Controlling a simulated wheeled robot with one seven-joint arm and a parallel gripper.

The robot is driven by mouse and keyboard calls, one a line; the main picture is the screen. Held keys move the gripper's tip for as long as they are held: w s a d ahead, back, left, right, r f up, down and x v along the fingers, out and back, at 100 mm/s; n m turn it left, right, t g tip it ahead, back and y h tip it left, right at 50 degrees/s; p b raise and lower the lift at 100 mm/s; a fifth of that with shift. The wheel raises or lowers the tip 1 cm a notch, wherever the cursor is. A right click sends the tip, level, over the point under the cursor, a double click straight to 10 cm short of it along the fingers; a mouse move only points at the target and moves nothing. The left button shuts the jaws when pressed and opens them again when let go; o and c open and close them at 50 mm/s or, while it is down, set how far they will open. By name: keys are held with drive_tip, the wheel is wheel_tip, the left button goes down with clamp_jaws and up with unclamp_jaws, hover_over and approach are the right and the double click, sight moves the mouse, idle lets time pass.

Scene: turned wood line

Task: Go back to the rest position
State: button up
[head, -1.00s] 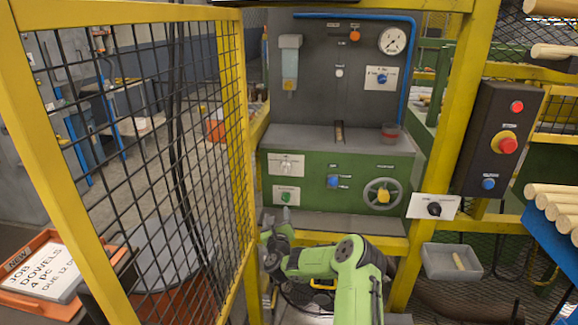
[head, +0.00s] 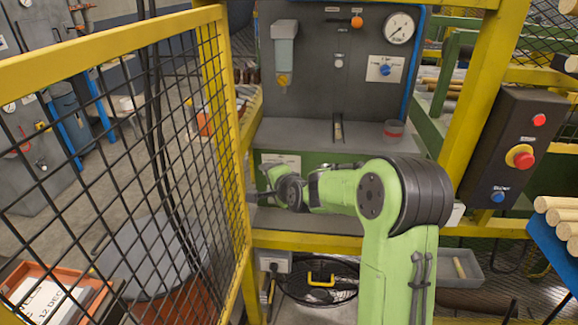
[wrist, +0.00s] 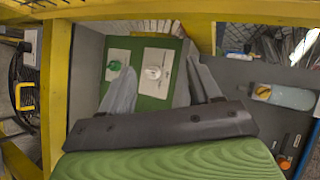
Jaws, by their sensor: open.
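My gripper (wrist: 162,78) is open in the wrist view, its two grey fingers apart with nothing between them. It faces the green front panel (wrist: 148,99) of the machine. Beyond the fingers are a green knob (wrist: 114,67) and a white knob (wrist: 153,73), each on a pale plate; I see no contact with either. In the head view my green arm is bent in front of the machine and reaches left, hiding much of its lower front. The fingertips are hard to make out there.
A yellow-framed mesh fence (head: 170,150) stands close on the left. A yellow post (head: 470,110) and a control box with a red button (head: 520,157) are on the right. A grey tray (head: 460,267) and a black basket (head: 315,283) sit low by the machine.

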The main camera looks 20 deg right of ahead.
drive_tip(key=shift+s+r, duration=0.1)
drive_tip(key=shift+s, duration=0.05)
drive_tip(key=s+a+r+n+g+p, duration=0.1)
drive_tip(key=s+a+r+n, duration=0.15)
drive_tip(key=s, duration=0.35)
drive_tip(key=s+a+r+n+g+h+p, duration=0.1)
drive_tip(key=s+a+r+n+g, duration=0.1)
drive_tip(key=s+r+n, duration=0.3)
drive_tip(key=s+a+r+n+g, duration=0.1)
drive_tip(key=s+a+n, duration=0.15)
drive_tip(key=s, duration=0.45)
drive_tip(key=s+n+g+p, duration=0.2)
drive_tip(key=s+n, duration=0.4)
drive_tip(key=s, duration=1.5)
drive_tip(key=shift+d+g, duration=0.35)
drive_tip(key=shift+g, duration=0.45)
drive_tip(key=shift+r, duration=0.1)
